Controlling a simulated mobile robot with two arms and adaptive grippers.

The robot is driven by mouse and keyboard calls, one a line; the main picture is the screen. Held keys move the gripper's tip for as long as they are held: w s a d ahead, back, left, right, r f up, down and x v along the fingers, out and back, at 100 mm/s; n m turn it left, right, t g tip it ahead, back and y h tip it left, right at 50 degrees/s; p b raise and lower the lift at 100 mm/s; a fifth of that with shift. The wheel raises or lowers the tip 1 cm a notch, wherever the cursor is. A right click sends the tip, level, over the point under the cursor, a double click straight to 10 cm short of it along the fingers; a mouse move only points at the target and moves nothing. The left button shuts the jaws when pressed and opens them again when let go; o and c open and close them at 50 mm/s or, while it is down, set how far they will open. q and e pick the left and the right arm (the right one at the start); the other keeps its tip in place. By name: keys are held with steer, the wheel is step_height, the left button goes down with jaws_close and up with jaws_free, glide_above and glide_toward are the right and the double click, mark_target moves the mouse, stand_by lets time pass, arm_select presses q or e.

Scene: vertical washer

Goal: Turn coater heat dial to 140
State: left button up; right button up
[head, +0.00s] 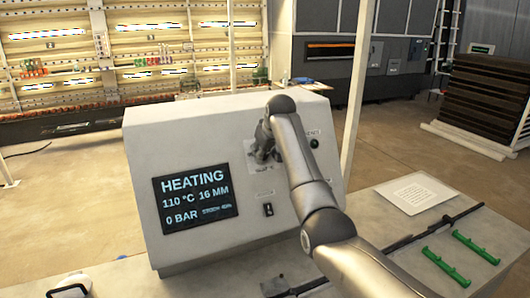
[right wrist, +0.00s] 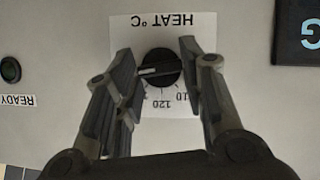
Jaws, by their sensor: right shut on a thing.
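The coater's heat dial (right wrist: 160,68) is a round black knob on a white label reading "HEAT °C", upside down in the right wrist view. A pale mark on the knob points left in that view. Scale figures 120 and what looks like 110 show below it, partly covered by the fingers. My right gripper (right wrist: 160,74) has its fingers on either side of the knob and is shut on it. In the head view my right gripper (head: 262,150) is at the panel and hides the dial. The screen (head: 196,198) reads HEATING, 110 °C, 16 MM, 0 BAR.
The grey coater console (head: 150,150) stands on a pale bench. A small black switch (head: 268,210) sits below the dial, and a round READY button (right wrist: 10,70) is beside it. A paper sheet (head: 416,193) and green handles (head: 445,266) lie at the right.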

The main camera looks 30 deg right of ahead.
steer(key=shift+f, duration=0.2)
stand_by(0.3)
steer(key=o, duration=1)
steer(key=shift+r, duration=0.1)
steer(key=v, duration=1.2)
steer(key=shift+d, duration=0.1)
steer(key=shift+s, duration=0.1)
